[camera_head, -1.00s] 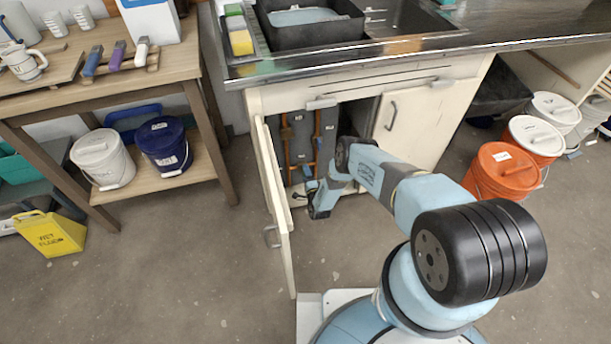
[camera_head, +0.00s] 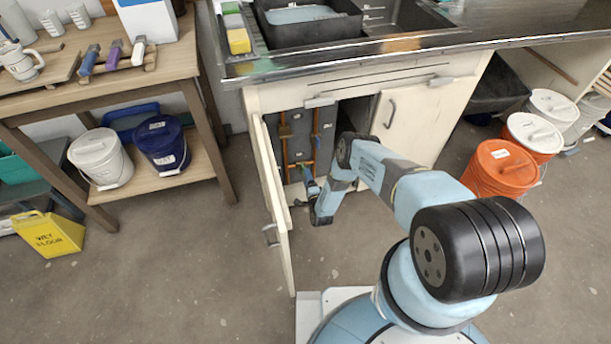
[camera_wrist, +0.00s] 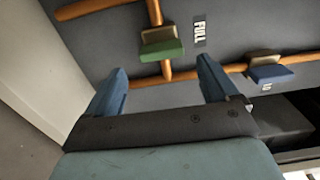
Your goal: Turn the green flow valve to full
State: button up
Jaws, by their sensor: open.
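The green flow valve (camera_wrist: 162,48) is a flat green handle on an upright copper pipe, mounted on a grey panel. In the wrist view it shows just beyond and between my fingertips, with a gap visible on both sides. A FULL label (camera_wrist: 199,33) is on the panel to its right. My gripper (camera_wrist: 161,66) is open and empty, its two blue fingers apart. In the head view my gripper is at the open cabinet under the sink, small and partly hidden by my arm.
A blue valve (camera_wrist: 270,73) sits on a copper pipe right of the green one. The open cabinet door (camera_head: 272,205) stands left of my arm; the right door (camera_head: 412,125) is closed. Orange buckets (camera_head: 500,168) stand at right.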

jog(key=v, duration=0.9)
jog(key=shift+s, duration=0.4)
jog(key=shift+d, duration=0.1)
